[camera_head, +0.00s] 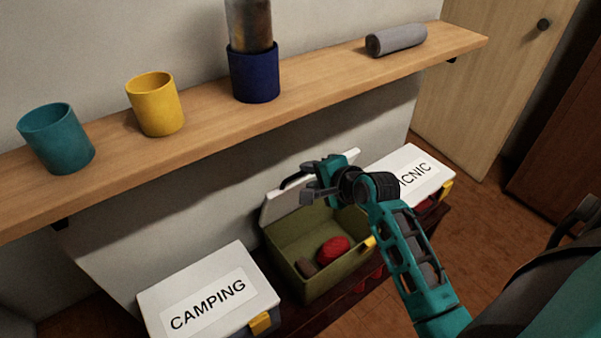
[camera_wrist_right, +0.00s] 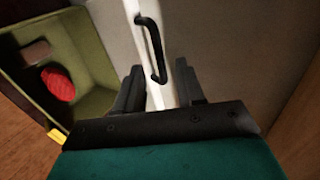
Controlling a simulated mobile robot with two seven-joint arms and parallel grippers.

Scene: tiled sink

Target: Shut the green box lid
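The green box (camera_head: 316,284) stands open below the shelf, between two other boxes. Its white lid (camera_head: 275,207) is raised, tilted up at the back, and has a black handle. The lid's edge and handle (camera_wrist_right: 152,45) also show in the right wrist view. My right gripper (camera_head: 308,182) is at the raised lid, with its fingers apart. In the right wrist view, the fingers (camera_wrist_right: 158,85) are on either side of the lid's white edge; I cannot tell whether they touch it. A red item (camera_head: 333,250) and a brown item (camera_head: 307,267) lie inside the box. My left gripper is not in view.
A closed CAMPING box (camera_head: 205,275) stands to the left and a closed PICNIC box (camera_head: 420,160) to the right. The wooden shelf (camera_head: 205,132) above carries a teal cup, a yellow cup, a blue cup holding a jar-like item, and a grey roll (camera_head: 396,39).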

